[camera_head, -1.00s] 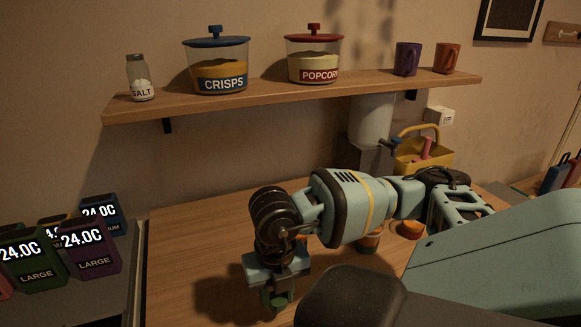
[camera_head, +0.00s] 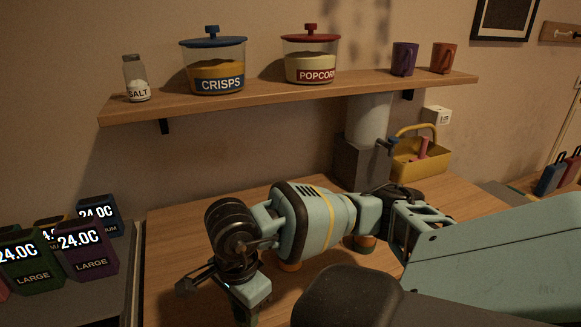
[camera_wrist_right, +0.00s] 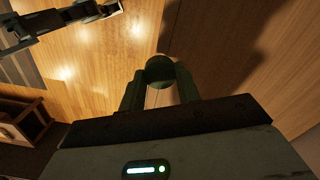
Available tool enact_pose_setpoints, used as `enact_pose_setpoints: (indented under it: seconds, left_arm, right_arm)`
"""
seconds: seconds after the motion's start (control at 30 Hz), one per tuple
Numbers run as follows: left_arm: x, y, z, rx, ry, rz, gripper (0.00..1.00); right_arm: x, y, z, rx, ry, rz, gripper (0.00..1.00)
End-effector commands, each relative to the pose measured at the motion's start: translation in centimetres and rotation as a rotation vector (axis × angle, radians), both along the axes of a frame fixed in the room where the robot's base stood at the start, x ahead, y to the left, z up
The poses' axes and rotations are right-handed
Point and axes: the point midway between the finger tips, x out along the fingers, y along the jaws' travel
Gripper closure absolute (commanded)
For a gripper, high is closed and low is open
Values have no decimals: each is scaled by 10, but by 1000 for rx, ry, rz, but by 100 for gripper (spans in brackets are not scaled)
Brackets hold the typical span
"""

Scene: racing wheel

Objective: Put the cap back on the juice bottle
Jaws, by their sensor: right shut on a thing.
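My right gripper (camera_head: 246,309) hangs over the wooden counter at the bottom of the head view, seen from its side. In the right wrist view its two dark green fingers (camera_wrist_right: 160,88) are shut on a small round dark green thing (camera_wrist_right: 160,70), which looks like the cap. In the head view the fingertips are cut off by the lower edge. I cannot tell whether either is the juice bottle.
The wooden counter (camera_head: 175,250) has free room left of my arm. A dispenser (camera_head: 362,160) and a yellow basket (camera_head: 420,158) stand at the back. A shelf (camera_head: 290,90) with jars and mugs hangs above. Several boxes (camera_head: 85,250) stand at the left.

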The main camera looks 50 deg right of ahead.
Motion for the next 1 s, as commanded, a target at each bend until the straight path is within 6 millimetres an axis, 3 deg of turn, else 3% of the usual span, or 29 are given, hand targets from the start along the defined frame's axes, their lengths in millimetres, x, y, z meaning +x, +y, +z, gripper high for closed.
enact_pose_setpoints:
  seconds: [0.7,1.0]
  left_arm:
    - [0,0,0,0,1,0,19]
    - [0,0,0,0,1,0,19]
  right_arm:
    - [15,45,7,-2,-17,1422,88]
    - [17,53,8,-5,-18,1680,88]
